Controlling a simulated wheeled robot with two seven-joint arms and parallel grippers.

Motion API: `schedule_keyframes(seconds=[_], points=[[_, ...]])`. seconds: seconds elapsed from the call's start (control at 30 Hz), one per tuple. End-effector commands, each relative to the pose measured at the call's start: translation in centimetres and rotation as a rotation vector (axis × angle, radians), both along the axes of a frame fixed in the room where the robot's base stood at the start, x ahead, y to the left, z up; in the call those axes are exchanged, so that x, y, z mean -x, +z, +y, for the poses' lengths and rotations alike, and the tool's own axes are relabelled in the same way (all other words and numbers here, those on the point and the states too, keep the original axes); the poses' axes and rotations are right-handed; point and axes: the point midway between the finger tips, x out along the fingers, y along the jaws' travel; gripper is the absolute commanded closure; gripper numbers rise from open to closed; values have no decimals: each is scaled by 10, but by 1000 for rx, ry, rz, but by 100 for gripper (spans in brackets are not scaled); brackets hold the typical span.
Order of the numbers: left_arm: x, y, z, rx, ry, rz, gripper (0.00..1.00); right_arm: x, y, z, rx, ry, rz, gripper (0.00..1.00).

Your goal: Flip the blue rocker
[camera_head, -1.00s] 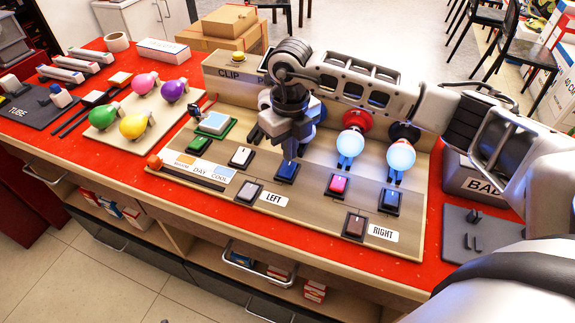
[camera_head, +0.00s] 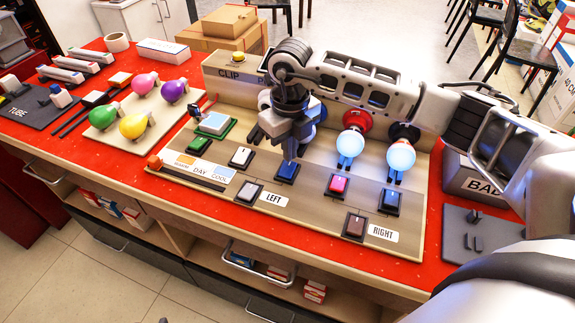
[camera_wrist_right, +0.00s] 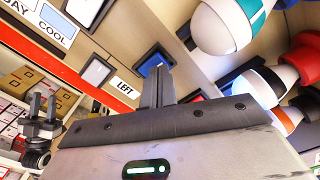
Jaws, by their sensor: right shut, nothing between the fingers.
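The blue rocker (camera_head: 287,171) is a dark-framed switch in the middle of the wooden panel, above the LEFT label. My right gripper (camera_head: 290,157) points down over it with its fingers shut and empty. The fingertips are at the rocker or just above it; I cannot tell if they touch. In the right wrist view the shut fingers (camera_wrist_right: 157,72) cover part of the blue rocker (camera_wrist_right: 153,60). A second blue-faced rocker (camera_head: 390,201) sits farther right. My left gripper (camera_wrist_right: 40,108) shows only in the right wrist view, at lower left, fingers apart and empty.
Near the blue rocker are a white rocker (camera_head: 241,157), a pink rocker (camera_head: 337,185) and a brown rocker (camera_head: 355,226). Two lit bulbs (camera_head: 351,145) (camera_head: 400,156) stand behind on the panel. Coloured bulbs lie on a board (camera_head: 105,140) at left.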

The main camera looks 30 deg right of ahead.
Motion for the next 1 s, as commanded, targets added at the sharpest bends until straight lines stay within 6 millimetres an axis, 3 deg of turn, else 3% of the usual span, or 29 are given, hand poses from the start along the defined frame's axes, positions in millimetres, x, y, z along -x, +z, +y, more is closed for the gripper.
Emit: schedule_keyframes(seconds=[1.0], points=[[2,-8,0,1,1,3,64,0,-9,0,0,0,0,100]])
